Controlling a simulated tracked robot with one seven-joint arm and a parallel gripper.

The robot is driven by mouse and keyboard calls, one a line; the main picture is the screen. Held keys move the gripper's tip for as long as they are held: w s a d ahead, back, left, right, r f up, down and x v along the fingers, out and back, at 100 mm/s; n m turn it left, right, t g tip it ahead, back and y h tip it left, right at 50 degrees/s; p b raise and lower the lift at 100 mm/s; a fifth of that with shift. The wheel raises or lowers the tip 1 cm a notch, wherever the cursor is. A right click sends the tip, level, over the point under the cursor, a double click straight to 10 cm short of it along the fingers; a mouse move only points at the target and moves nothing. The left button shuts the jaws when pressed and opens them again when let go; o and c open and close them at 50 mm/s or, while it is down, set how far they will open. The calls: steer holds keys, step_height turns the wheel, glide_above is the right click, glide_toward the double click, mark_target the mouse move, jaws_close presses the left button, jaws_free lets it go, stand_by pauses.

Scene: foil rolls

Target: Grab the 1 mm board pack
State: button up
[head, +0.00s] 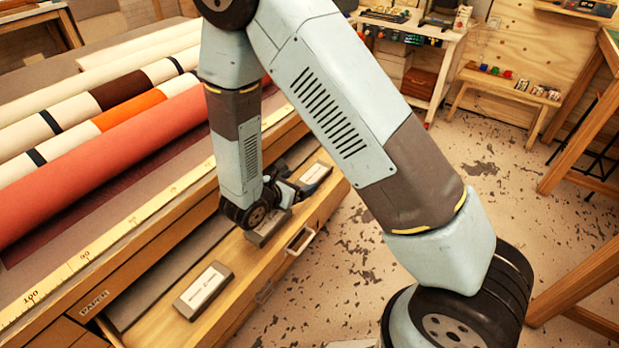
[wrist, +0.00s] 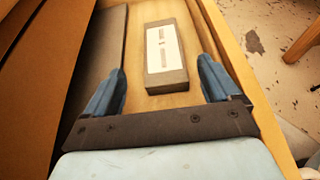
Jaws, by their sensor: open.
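Several flat grey packs with white labels lie in the open wooden drawer (head: 152,325). In the head view, one pack (head: 203,290) is near, one (head: 266,230) is partly hidden by my wrist, and one (head: 316,174) is farther along. Their lettering is too small to read, so I cannot tell which is the 1 mm pack. In the wrist view, my gripper (wrist: 160,72) is open and empty, with a blue finger on either side. One labelled pack (wrist: 166,55) lies ahead, between the lines of the fingers and beyond them. I see no contact with it.
The drawer's front wall (wrist: 238,60) runs close to the right finger. A grey strip (wrist: 95,60) lies by the left finger. The bench with a yellow ruler (head: 110,255) and several rolls (head: 110,160) stands to the left. Open floor (head: 330,275) lies to the right.

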mark_target(312, 175)
steer(key=shift+x, duration=3.8)
steer(key=shift+d+r, duration=0.15)
steer(key=c, duration=1.2)
steer(key=shift+o, duration=0.2)
